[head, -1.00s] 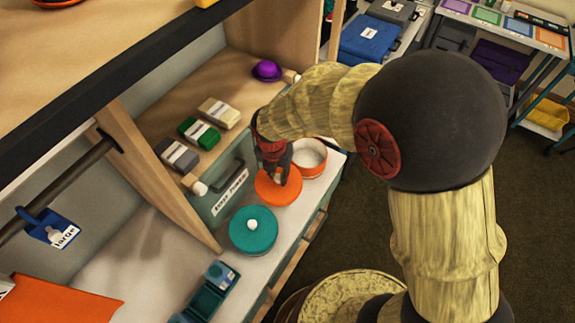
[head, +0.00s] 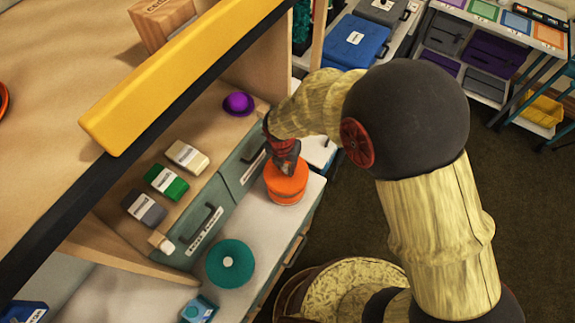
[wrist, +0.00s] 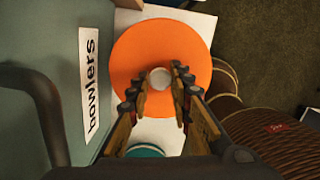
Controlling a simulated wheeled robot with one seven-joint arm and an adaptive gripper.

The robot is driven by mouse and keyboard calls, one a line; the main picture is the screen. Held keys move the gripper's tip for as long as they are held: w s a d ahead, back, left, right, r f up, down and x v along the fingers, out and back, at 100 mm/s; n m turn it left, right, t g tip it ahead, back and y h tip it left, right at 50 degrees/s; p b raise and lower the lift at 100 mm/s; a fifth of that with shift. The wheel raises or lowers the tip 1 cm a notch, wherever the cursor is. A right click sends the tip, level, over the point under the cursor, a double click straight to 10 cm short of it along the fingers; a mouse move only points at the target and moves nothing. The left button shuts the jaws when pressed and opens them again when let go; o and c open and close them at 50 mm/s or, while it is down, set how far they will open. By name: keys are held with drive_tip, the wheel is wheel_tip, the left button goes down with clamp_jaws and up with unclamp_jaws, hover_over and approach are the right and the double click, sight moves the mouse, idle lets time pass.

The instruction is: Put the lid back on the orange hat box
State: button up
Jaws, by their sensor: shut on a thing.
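The orange lid (head: 281,181) is over the orange hat box (head: 287,199) on the white counter, roughly lined up with it. I cannot tell whether the lid rests on the rim or hangs just above it. In the wrist view the lid (wrist: 135,55) is a wide orange disc with a pale round knob (wrist: 160,76) at its middle. My gripper (head: 286,166) points down onto the lid, and in the wrist view its fingers (wrist: 157,82) are shut on the knob. The lid hides the box in the wrist view.
A teal round box (head: 230,263) stands nearby on the counter (head: 258,222). A grey-green drawer front labelled "bowlers" (wrist: 90,80) is close to the left of my gripper. A purple hat (head: 238,103) and several small labelled boxes sit on the shelf behind. A yellow bar (head: 180,75) edges the upper shelf.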

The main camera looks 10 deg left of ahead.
sight(286, 173)
drive_tip(key=shift+f+b, duration=2)
drive_tip(key=shift+f, duration=0.9)
drive_tip(key=shift+f+p, duration=0.2)
drive_tip(key=shift+p, duration=0.8)
clamp_jaws()
drive_tip(key=o, duration=1.1)
unclamp_jaws()
drive_tip(key=shift+o, duration=1.3)
drive_tip(key=shift+o, duration=1)
drive_tip(key=shift+r, duration=0.1)
